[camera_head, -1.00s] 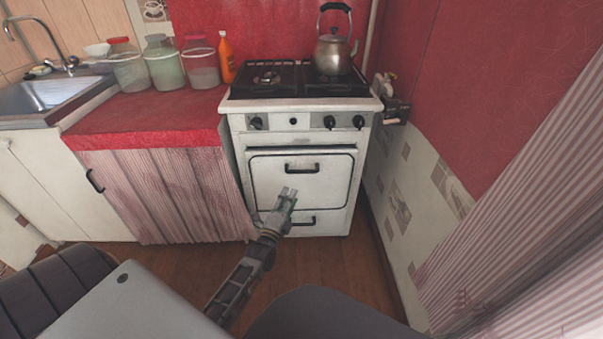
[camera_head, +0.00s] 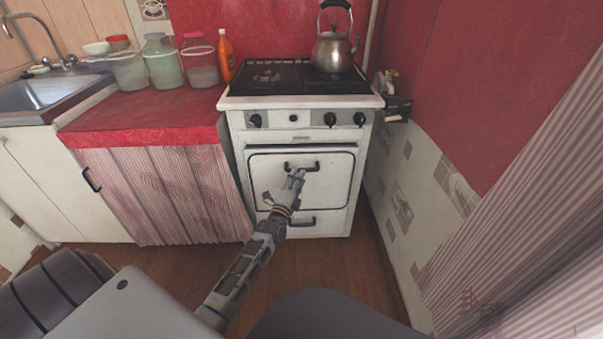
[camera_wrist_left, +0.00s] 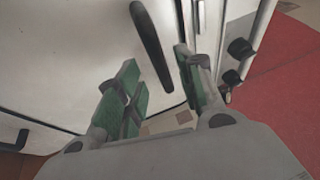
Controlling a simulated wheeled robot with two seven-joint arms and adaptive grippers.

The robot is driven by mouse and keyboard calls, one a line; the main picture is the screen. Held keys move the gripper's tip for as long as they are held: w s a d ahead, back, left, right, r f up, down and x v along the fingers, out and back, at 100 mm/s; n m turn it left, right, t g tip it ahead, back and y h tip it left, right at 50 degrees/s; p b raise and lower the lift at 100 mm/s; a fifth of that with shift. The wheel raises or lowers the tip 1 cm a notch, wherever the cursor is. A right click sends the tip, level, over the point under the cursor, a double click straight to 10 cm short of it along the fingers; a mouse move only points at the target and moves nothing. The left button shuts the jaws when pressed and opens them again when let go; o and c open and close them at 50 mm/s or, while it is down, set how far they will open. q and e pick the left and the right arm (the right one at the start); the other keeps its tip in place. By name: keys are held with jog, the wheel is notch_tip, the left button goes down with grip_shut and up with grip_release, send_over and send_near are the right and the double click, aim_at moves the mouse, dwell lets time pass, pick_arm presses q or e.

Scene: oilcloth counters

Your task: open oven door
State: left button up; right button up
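The white oven door (camera_head: 325,190) is closed on the front of the stove (camera_head: 300,140). Its black bar handle (camera_head: 301,166) runs across the upper door and also shows in the left wrist view (camera_wrist_left: 151,42). My left gripper (camera_head: 298,176) is in front of the door, just below the handle in the head view. In the left wrist view its green-padded fingers (camera_wrist_left: 160,86) are apart, and the lower end of the handle shows in the gap between them. Whether they touch it I cannot tell. My right gripper is not in view.
A kettle (camera_head: 333,50) stands on the hob above a row of black knobs (camera_head: 330,119). A lower drawer handle (camera_head: 301,221) is below the door. A curtained counter (camera_head: 165,195) is at the left; a tiled wall (camera_head: 405,200) is close at the right.

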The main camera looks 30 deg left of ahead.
pick_arm(q)
jog(key=shift+b+x, duration=0.8)
jog(key=shift+x, duration=1.55)
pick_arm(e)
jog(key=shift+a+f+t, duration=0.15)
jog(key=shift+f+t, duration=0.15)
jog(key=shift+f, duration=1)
pick_arm(q)
grip_shut()
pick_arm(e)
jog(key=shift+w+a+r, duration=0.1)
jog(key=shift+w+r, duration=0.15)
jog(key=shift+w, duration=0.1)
